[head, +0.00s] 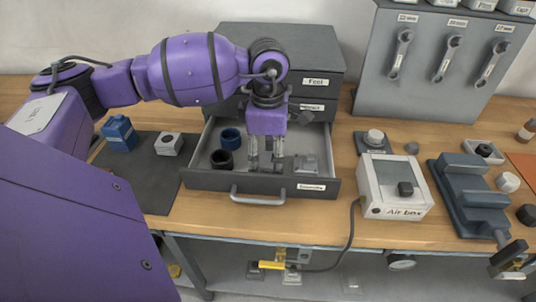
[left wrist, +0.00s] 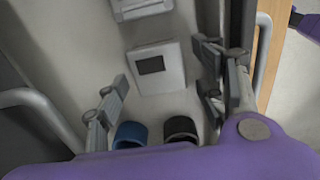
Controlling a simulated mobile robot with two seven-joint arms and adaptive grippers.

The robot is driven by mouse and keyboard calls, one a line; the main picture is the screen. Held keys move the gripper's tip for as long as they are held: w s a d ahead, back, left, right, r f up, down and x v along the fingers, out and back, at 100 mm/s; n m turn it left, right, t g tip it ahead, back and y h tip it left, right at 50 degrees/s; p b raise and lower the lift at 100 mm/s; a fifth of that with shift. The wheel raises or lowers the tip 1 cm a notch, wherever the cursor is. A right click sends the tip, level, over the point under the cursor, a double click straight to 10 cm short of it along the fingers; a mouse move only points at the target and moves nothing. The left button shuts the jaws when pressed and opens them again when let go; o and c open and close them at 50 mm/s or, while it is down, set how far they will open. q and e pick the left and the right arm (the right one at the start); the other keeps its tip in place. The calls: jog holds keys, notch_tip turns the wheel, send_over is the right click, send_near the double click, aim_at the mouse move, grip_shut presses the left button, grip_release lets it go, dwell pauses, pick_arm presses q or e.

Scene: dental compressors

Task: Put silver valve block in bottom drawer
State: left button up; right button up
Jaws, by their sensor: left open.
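The bottom drawer (head: 205,180) is pulled out of the grey cabinet. My left gripper (head: 265,168) points down into it with its fingers apart. In the left wrist view, a pale silver block with a dark square (left wrist: 158,68) lies on the drawer floor, ahead of and between the open fingers (left wrist: 160,95); no contact shows. In the head view the gripper largely hides this spot. Another silver-grey block (head: 168,144), with a dark round hole, stands on the dark mat left of the drawer. I cannot tell which one is the valve block. My right gripper is not in view.
A blue ring (head: 231,138) and a black ring (head: 223,160) lie in the drawer's left part, a grey piece (head: 306,164) at its right. A blue block (head: 119,133) stands on the mat (head: 140,185). The air box (head: 393,188) and a vise (head: 470,195) stand to the right.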

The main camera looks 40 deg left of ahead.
aim_at(268, 159)
pick_arm(q)
notch_tip(268, 159, up, 12)
jog(key=shift+r, duration=0.2)
dwell(0.4)
